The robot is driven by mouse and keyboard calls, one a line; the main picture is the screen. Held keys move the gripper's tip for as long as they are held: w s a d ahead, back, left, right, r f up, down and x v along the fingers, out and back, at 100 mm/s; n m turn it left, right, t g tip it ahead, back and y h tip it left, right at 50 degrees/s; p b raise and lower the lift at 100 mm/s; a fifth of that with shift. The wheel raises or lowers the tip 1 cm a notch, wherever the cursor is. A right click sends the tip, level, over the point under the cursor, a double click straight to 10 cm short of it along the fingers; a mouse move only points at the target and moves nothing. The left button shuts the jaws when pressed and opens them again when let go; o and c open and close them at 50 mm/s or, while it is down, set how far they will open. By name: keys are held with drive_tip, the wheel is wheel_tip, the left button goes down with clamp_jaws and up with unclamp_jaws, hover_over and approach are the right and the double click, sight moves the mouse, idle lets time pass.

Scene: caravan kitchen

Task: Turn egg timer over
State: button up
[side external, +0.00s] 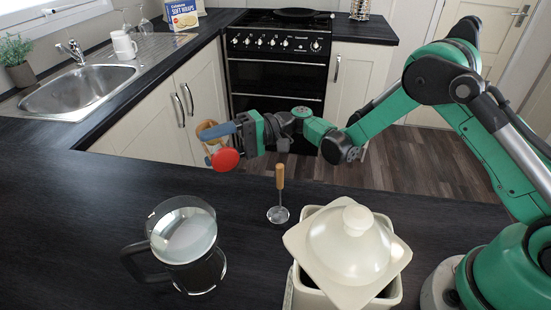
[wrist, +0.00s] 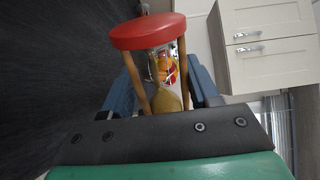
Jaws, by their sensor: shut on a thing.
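The egg timer (wrist: 148,37) is an hourglass with a red end disc, wooden posts and pale sand in the glass. My gripper (wrist: 163,88) is shut on it, with a blue finger on each side of the posts. In the side external view, my gripper (side external: 222,131) holds the timer tilted, its red disc (side external: 225,160) low and facing the camera. The timer appears to be in the air near the counter's far edge. The fingers partly hide its middle, and its other end is hidden in the wrist view.
On the dark counter (side external: 90,195) stand a glass press jug (side external: 185,245), a small wooden-handled tool (side external: 279,190) and a cream canister with a tilted lid (side external: 348,245). The counter left of the jug is clear. A sink (side external: 78,90) and stove (side external: 278,55) lie beyond.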

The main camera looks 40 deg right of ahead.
drive_tip(key=n, duration=0.9)
drive_tip(key=n, duration=0.9)
drive_tip(key=o, duration=1)
